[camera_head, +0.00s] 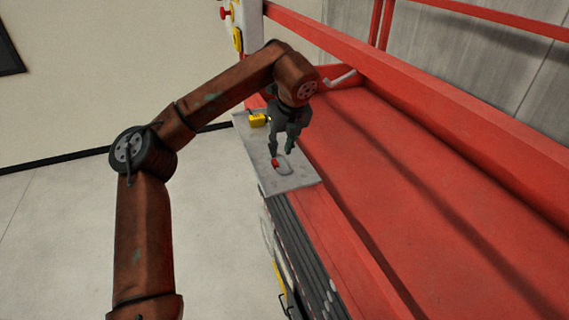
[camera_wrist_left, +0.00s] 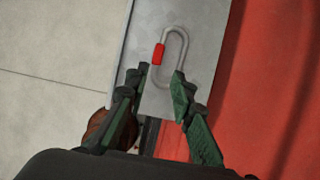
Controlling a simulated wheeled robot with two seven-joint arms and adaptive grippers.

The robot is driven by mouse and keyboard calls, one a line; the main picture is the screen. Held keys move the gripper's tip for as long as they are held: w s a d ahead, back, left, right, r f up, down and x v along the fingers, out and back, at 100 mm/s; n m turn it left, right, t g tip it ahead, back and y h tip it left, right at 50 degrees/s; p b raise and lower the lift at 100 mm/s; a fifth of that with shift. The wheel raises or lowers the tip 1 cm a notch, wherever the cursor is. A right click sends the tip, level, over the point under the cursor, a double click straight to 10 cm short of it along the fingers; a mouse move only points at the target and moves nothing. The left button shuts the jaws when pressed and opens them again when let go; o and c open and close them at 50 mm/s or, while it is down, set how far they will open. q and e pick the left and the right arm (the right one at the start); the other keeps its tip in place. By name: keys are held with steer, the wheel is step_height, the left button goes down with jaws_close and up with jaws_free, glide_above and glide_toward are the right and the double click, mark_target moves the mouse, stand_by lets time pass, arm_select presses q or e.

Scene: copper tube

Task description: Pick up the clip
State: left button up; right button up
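The clip is a grey oval carabiner-like loop (camera_head: 285,166) with a red sleeve on its left side. It lies flat on a grey plate (camera_head: 306,179). In the left wrist view the clip (camera_wrist_left: 183,42) lies ahead of the fingertips. My left gripper (camera_head: 282,151) is just above the clip and points down at the plate. I cannot tell the exact height of the fingertips over the clip. My right gripper is in neither view.
A yellow object (camera_head: 258,120) sits on the plate behind my left gripper. The plate rests at the edge of a red platform (camera_head: 420,180) with red rails (camera_head: 400,70) above its far side. Open floor (camera_head: 215,220) lies to the left.

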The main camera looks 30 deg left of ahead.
mark_target(276, 163)
arm_select(q)
steer(key=shift+w+a+f, duration=0.15)
steer(key=shift+w+f, duration=0.05)
steer(key=shift+w, duration=0.1)
steer(key=shift+w+f, duration=0.1)
steer(key=shift+f, duration=0.2)
steer(key=shift+a+f+p, duration=0.6)
steer(key=shift+a+f, duration=0.15)
steer(key=shift+f, duration=0.3)
steer(key=p+x, duration=0.1)
steer(key=x, duration=0.1)
steer(key=shift+w+a+f, duration=0.1)
steer(key=shift+w+f, duration=0.05)
steer(key=shift+f, duration=0.15)
steer(key=shift+w+f, duration=0.15)
steer(key=shift+f, duration=0.45)
steer(key=shift+a, duration=0.1)
jaws_close()
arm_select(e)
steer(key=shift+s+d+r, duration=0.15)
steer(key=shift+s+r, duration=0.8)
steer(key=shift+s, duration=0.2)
